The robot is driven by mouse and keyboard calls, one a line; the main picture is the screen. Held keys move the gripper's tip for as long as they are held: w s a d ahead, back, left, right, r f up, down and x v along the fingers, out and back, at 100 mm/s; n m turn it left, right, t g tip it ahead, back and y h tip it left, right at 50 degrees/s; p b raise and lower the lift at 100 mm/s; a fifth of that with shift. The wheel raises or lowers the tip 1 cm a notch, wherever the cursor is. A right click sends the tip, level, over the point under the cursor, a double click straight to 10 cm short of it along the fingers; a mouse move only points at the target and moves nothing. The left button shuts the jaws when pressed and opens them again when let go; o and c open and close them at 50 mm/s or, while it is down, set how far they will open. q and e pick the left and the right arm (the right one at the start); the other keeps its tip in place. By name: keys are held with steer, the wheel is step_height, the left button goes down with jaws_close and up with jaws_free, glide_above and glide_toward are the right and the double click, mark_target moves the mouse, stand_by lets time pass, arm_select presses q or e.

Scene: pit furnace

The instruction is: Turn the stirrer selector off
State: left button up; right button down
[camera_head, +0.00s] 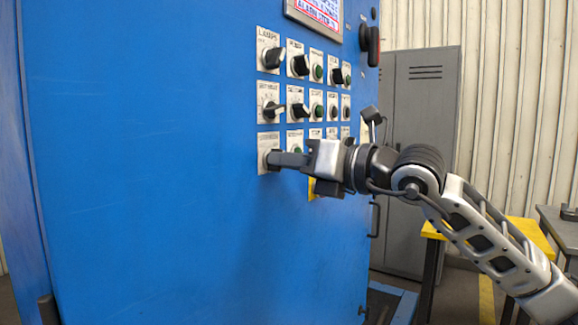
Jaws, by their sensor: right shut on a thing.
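A blue control cabinet (150,180) fills the left and middle of the view, with rows of selectors and push buttons on its face. My right gripper (274,158) reaches in from the right and is shut at the bottom left selector plate (268,140). Its fingers cover the knob there, so the knob's position is hidden. The label above is too small to read. Directly above, a black selector (273,110) points to the right. My left gripper is not in view.
Other black selectors (272,57) and green buttons (317,72) sit close around the gripper. A red and black switch (371,45) is on the cabinet's right edge. Behind stand a grey locker (420,110) and a yellow-topped table (530,236).

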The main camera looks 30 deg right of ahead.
arm_select(q)
steer(key=b, duration=0.1)
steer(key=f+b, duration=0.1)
steer(key=b, duration=0.1)
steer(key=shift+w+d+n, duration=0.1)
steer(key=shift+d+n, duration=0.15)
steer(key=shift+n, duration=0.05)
arm_select(e)
steer(key=n, duration=1)
steer(key=c, duration=1.5)
jaws_free()
